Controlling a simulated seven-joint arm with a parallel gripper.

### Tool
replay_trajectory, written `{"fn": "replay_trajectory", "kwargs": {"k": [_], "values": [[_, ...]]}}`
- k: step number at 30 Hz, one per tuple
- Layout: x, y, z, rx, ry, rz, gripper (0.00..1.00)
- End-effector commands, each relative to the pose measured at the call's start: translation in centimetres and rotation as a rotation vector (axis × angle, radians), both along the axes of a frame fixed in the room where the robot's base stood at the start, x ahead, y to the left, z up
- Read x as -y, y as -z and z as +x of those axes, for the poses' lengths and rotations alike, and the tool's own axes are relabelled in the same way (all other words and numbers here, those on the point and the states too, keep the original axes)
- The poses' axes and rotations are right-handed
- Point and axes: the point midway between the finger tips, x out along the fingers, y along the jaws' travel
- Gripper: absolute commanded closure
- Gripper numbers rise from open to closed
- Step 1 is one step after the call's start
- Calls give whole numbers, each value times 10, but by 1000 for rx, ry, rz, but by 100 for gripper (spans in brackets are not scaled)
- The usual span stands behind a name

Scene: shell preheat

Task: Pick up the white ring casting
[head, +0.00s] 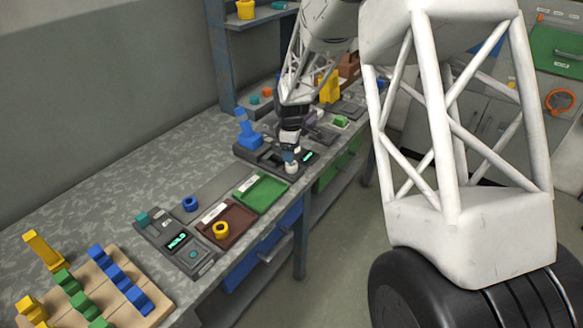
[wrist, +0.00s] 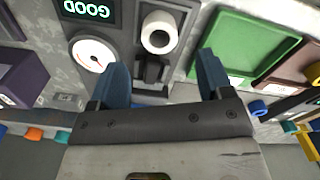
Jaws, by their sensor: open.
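The white ring casting (wrist: 160,32) shows in the wrist view, sitting on a dark grey station with a "GOOD" display and a round white dial. Its hole faces the camera. My gripper (wrist: 163,78) is open, with a blue finger on each side and nothing between them. The ring lies beyond the fingertips, roughly in line with the gap between them. In the head view my gripper (head: 289,150) is low over the same station, and the small white ring (head: 291,168) shows just below it, partly hidden.
A green tray (head: 261,193) and a brown tray (head: 226,222) holding a yellow ring lie nearer on the bench. A blue ring (head: 190,203) lies beside a station reading "HOLD". A blue upright part (head: 246,128) stands close behind my gripper. A wooden rack (head: 100,285) holds colored pieces.

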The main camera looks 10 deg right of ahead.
Motion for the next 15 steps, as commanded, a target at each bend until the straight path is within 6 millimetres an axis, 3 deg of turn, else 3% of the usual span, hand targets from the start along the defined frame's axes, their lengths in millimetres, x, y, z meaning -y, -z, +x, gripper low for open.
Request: {"fn": "replay_trajectory", "kwargs": {"k": [4,15], "values": [[0,10,0,0,0,0,27],[0,12,0,0,0,0,27]]}}
